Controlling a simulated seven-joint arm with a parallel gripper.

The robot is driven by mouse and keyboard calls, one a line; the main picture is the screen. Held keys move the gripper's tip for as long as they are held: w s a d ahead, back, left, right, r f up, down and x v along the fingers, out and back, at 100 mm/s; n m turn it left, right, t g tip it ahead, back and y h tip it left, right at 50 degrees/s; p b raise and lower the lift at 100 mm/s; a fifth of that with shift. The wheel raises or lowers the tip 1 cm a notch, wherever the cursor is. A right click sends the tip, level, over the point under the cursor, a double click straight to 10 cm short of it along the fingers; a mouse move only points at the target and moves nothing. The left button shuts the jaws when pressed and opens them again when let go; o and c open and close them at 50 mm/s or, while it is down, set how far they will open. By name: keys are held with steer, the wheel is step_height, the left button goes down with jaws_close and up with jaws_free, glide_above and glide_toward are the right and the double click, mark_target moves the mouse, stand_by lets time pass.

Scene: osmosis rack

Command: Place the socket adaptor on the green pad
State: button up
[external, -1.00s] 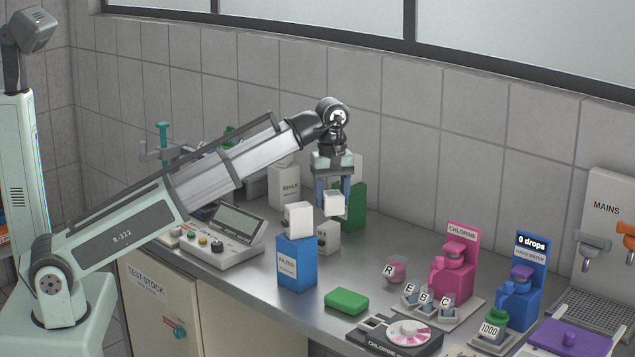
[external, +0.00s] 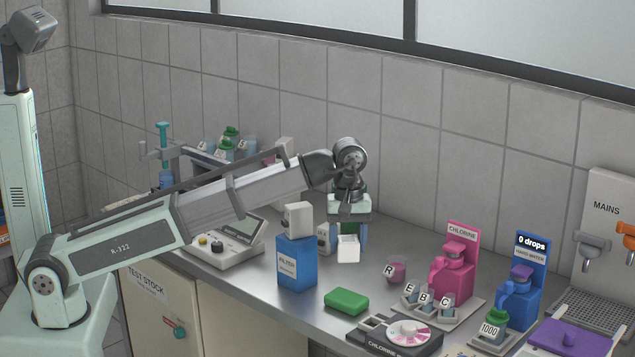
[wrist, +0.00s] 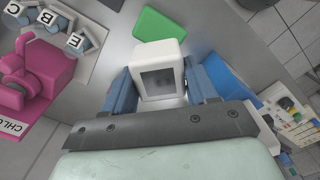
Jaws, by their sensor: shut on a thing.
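My gripper (wrist: 161,90) is shut on a white block-shaped adaptor with a dark square face (wrist: 157,82), seen between its blue fingers in the wrist view. In the external view the held white adaptor (external: 348,248) hangs below my gripper, right of the blue filter box. The green pad (external: 346,301) lies flat on the bench, in front of and below the held adaptor. In the wrist view the green pad (wrist: 160,25) shows just beyond the adaptor, apart from it. I cannot tell the adaptor's exact height above the bench.
A blue filter box (external: 296,265) with a white block (external: 299,219) on top stands left of the pad. A beaker (external: 396,269), labelled cups (external: 430,299) and a pink chlorine dispenser (external: 455,275) stand to the right. A black chlorine tester (external: 395,337) is nearby.

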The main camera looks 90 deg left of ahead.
steer(key=shift+f, duration=4.95)
steer(key=shift+f, duration=0.1)
steer(key=o, duration=1.1)
step_height(320, 180, up, 12)
steer(key=shift+r, duration=0.15)
